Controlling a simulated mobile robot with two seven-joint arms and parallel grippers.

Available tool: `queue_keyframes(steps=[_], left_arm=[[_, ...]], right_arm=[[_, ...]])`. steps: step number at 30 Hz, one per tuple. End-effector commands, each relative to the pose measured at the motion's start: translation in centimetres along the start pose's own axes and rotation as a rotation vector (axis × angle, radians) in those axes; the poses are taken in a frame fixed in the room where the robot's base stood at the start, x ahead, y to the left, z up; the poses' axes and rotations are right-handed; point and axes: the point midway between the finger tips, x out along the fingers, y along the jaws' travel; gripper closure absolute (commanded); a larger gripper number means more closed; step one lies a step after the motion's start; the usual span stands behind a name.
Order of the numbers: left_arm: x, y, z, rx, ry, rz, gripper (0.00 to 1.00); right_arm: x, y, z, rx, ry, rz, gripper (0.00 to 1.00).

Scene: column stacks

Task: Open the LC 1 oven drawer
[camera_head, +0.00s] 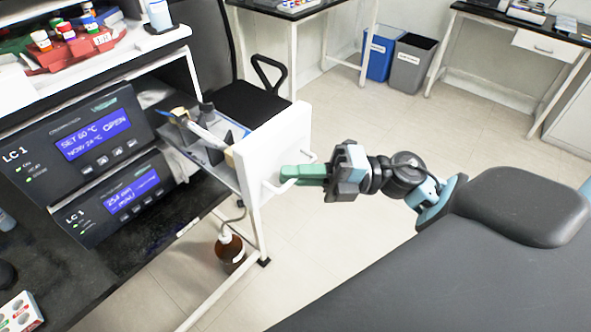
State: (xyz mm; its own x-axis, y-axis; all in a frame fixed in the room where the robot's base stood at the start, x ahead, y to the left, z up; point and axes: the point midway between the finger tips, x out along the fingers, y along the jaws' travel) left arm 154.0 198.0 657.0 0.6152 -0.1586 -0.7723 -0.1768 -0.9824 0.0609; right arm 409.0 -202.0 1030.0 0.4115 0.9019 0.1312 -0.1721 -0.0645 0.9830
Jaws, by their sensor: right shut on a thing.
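The LC 1 oven (82,143) stands at the left, with a blue display that reads SET 60 °C, NOW 24 °C, OPEN. Its drawer (220,170) is pulled well out to the right, and fittings including a pale column-like tube show inside. The drawer's white front panel (272,150) faces right and has a white handle (309,156). My right gripper (288,175), with green fingers, is shut on this handle. The fingers hide the handle's middle. My left gripper is not in view.
A second LC 1 unit (125,203) sits under the oven. A red rack of vials (75,50) is on top. A brown bottle (229,248) stands below the drawer. A black chair (245,100) is behind it. Blue (380,58) and grey (410,65) bins stand at the back. The floor right of the drawer is clear.

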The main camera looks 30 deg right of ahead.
Motion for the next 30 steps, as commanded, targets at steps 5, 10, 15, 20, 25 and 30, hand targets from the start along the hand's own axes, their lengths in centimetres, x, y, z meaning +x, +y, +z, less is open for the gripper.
queue_keyframes(steps=[5, 10, 15, 20, 25, 30], left_arm=[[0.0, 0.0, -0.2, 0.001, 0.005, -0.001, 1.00], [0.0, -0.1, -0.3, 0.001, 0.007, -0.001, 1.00], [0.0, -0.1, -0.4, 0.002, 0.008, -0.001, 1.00], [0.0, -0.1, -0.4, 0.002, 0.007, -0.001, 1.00], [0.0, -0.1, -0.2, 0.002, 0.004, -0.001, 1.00], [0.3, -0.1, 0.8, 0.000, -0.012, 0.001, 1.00]], right_arm=[[-0.1, 0.1, -0.1, -0.001, 0.001, 0.001, 1.00], [-0.1, 0.1, -0.1, -0.001, 0.000, 0.001, 1.00], [-0.1, 0.1, -0.1, -0.001, 0.000, 0.001, 0.85], [-0.1, 0.1, -0.1, -0.001, -0.001, 0.001, 0.83], [-0.4, -0.1, -0.1, 0.001, -0.002, 0.000, 0.83], [-2.1, -0.3, -0.1, 0.005, -0.002, -0.004, 0.83]])
